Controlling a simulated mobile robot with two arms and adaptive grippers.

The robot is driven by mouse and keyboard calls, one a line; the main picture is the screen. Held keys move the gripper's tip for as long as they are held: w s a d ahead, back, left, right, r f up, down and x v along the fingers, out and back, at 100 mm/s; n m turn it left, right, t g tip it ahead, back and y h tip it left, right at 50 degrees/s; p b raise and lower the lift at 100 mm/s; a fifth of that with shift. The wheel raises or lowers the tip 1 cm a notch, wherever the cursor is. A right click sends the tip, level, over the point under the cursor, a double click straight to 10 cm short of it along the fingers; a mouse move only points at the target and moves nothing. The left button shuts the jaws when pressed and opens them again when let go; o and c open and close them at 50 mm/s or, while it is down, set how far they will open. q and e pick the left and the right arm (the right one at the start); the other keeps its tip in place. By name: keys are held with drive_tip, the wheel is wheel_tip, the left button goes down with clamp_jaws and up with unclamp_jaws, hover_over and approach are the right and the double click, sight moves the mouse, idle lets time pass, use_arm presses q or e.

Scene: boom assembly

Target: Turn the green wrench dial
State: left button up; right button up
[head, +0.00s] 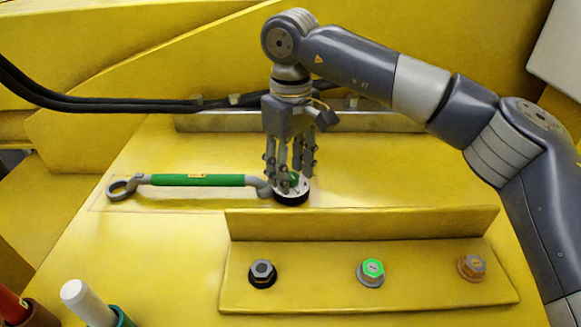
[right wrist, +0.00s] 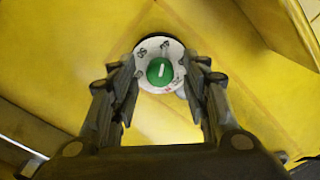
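The green wrench (head: 197,180) lies across the yellow panel, with a grey ring at its left end. Its right end meets or sits beside a dial (head: 304,196) with a white face, black rim and green centre knob. In the right wrist view the dial (right wrist: 160,71) faces me, and its green knob shows a short white mark. My right gripper (head: 290,182) points down over the dial and partly hides it. Its fingers are apart on either side of the dial in the right wrist view; I cannot tell whether they touch it. My left gripper is not in view.
A raised yellow ledge carries a black bolt (head: 262,272), a green-topped bolt (head: 370,272) and an orange bolt (head: 471,267). A white-tipped cylinder (head: 84,300) and a red one (head: 12,303) stand at lower left. Black cables (head: 120,104) run behind.

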sight(291, 175)
wheel_tip(291, 175, up, 12)
idle(0.7)
drive_tip(key=shift+f, duration=0.1)
